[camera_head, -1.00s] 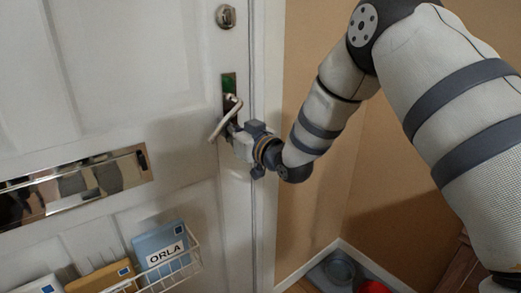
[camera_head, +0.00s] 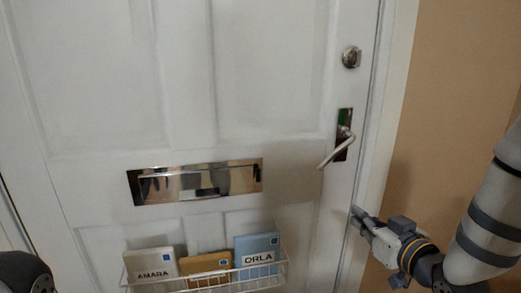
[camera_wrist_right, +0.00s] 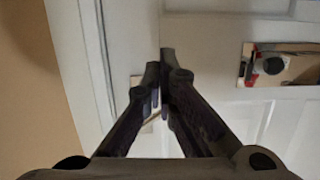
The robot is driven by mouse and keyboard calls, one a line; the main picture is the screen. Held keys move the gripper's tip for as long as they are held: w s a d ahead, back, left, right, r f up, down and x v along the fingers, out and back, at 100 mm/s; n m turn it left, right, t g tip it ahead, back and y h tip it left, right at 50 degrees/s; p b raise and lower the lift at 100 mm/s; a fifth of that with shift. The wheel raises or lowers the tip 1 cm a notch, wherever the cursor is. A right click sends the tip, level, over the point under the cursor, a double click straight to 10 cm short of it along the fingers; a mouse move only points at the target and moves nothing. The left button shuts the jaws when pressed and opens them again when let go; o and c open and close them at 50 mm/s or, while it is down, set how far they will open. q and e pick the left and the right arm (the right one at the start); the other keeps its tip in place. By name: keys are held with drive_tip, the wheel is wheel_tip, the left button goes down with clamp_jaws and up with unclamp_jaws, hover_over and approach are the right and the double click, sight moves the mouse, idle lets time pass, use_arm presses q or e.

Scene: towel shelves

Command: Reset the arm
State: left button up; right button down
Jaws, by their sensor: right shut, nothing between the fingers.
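My right gripper (camera_head: 358,219) is in the lower right of the head view, below and to the right of the door handle (camera_head: 335,152) and apart from it. Its fingers are shut with nothing between them. In the wrist view the dark fingers of the right gripper (camera_wrist_right: 162,75) come together in front of the white door. The handle slants down to the left from its dark plate. The white door (camera_head: 90,85) looks closed against its frame. My left gripper is not in view; only a dark part of mine shows at the lower left.
A shiny letter slot (camera_head: 195,181) is in the door, and it also shows in the wrist view (camera_wrist_right: 292,66). A round lock (camera_head: 351,57) sits above the handle. A white wire basket (camera_head: 212,279) holds several labelled letters. A tan wall (camera_head: 455,110) is at the right.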

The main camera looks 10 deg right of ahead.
drive_tip(key=s+a+f+m+g, duration=0.15)
drive_tip(key=s+f+g, duration=0.25)
drive_tip(key=s+f, duration=0.5)
drive_tip(key=s+a+f+n+g, duration=0.15)
drive_tip(key=s+f+g, duration=0.25)
drive_tip(key=s+f, duration=0.5)
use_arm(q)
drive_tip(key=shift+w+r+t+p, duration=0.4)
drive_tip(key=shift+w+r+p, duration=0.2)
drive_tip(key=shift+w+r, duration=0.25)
use_arm(e)
drive_tip(key=s+a+f+g, duration=0.1)
drive_tip(key=s+f+g, duration=0.2)
drive_tip(key=s, duration=0.6)
drive_tip(key=s+a+f+m+g+h, duration=0.1)
drive_tip(key=s+f+g, duration=0.1)
drive_tip(key=s, duration=0.7)
drive_tip(key=s+a+f+g, duration=0.1)
drive_tip(key=s+f+g, duration=0.2)
drive_tip(key=s, duration=0.6)
drive_tip(key=shift+f+g+h, duration=0.3)
drive_tip(key=shift+g, duration=0.8)
drive_tip(key=shift+w, duration=0.15)
